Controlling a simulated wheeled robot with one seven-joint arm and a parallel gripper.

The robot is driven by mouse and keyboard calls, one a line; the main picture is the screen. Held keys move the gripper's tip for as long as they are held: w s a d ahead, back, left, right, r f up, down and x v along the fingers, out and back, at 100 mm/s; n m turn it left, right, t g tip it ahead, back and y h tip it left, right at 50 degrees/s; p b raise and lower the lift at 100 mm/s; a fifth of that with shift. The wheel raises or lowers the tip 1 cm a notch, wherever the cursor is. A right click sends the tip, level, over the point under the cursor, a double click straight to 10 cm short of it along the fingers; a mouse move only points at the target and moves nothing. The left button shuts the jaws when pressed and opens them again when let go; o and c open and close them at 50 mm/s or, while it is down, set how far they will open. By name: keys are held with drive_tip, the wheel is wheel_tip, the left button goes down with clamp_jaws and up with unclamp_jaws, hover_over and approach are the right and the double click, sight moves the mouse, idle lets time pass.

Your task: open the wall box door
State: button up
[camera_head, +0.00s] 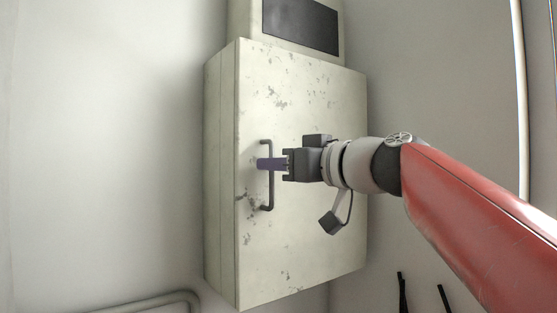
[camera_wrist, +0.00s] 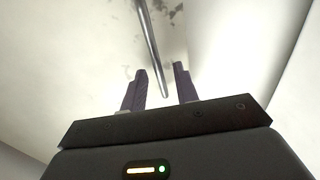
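The wall box (camera_head: 222,180) is pale and worn, with scuffed paint, and its door (camera_head: 310,240) looks closed. A dark bar handle (camera_head: 267,202) runs up and down near the door's left edge. My gripper (camera_head: 264,164) is at the handle's middle, its fingers reaching to the bar and hiding part of it. In the wrist view the handle (camera_wrist: 151,45) runs down between the two dark fingers of my gripper (camera_wrist: 160,69). The fingers are apart, with a gap visible on each side of the bar. I cannot tell the depth exactly.
A box with a dark panel (camera_head: 301,24) sits directly above the wall box. A pipe (camera_head: 150,303) runs along the wall at the lower left. A pale vertical pipe (camera_head: 520,100) stands at the right. The wall left of the box is bare.

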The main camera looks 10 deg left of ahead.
drive_tip(key=shift+a, duration=0.15)
clamp_jaws()
idle(0.4)
